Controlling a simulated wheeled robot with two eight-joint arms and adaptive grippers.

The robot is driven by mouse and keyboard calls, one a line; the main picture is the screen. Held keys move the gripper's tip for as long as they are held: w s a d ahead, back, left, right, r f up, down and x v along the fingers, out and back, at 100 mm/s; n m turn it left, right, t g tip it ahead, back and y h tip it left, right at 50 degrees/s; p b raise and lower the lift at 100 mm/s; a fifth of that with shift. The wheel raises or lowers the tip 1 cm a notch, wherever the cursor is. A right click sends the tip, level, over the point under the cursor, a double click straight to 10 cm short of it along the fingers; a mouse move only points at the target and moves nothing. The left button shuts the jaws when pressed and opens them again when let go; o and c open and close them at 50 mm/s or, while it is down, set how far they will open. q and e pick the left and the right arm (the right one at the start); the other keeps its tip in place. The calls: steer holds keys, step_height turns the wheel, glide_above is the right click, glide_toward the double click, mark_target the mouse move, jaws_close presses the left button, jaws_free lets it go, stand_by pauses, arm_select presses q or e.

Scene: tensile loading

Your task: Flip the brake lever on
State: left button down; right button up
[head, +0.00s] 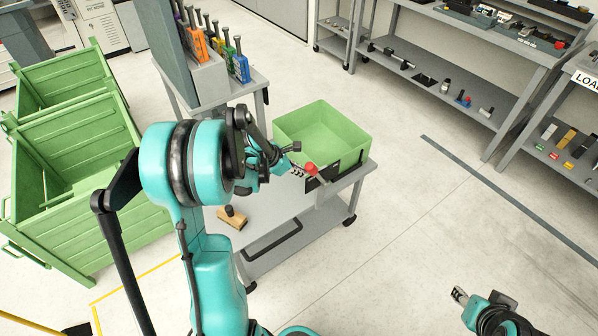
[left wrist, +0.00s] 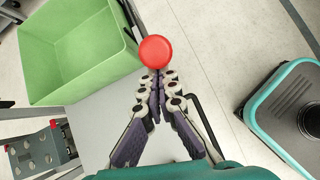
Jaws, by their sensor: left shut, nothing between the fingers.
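The brake lever has a round red knob (head: 311,168) at the edge of the grey cart, beside the green bin. The knob also shows large in the left wrist view (left wrist: 155,51). My left gripper (head: 299,171) is shut and empty, its fingertips right at the knob. In the left wrist view the closed fingertips (left wrist: 157,82) point at the knob's lower edge; whether they touch it I cannot tell. The lever's shaft is mostly hidden. My right gripper (head: 460,295) is at the lower right, far from the lever; its finger opening is unclear.
The green bin (head: 322,130) stands on the cart (head: 285,228) behind the lever. A wooden block with a dark knob (head: 233,217) lies on the cart top. Large green crates (head: 90,170) stand at left, shelves (head: 460,75) at the upper right. Open floor lies right of the cart.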

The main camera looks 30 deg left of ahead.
arm_select(q)
steer(key=shift+w+d+r+g+y+p, duration=0.2)
steer(key=shift+w+r+g+p, duration=0.2)
steer(key=shift+g+p, duration=0.15)
steer(key=shift+w+d+r+g+y+p, duration=0.2)
steer(key=shift+w+r+g+p, duration=0.2)
steer(key=shift+g, duration=0.15)
steer(key=shift+w+r+p, duration=0.15)
steer(key=shift+w+p, duration=0.1)
steer(key=shift+p, duration=0.15)
steer(key=w+d+r+g+y+p, duration=0.1)
steer(key=w+d+g+p, duration=0.3)
steer(key=w, duration=0.8)
steer(key=shift+w+d+y, duration=0.35)
steer(key=shift+d+y, duration=0.05)
steer(key=shift+d, duration=0.3)
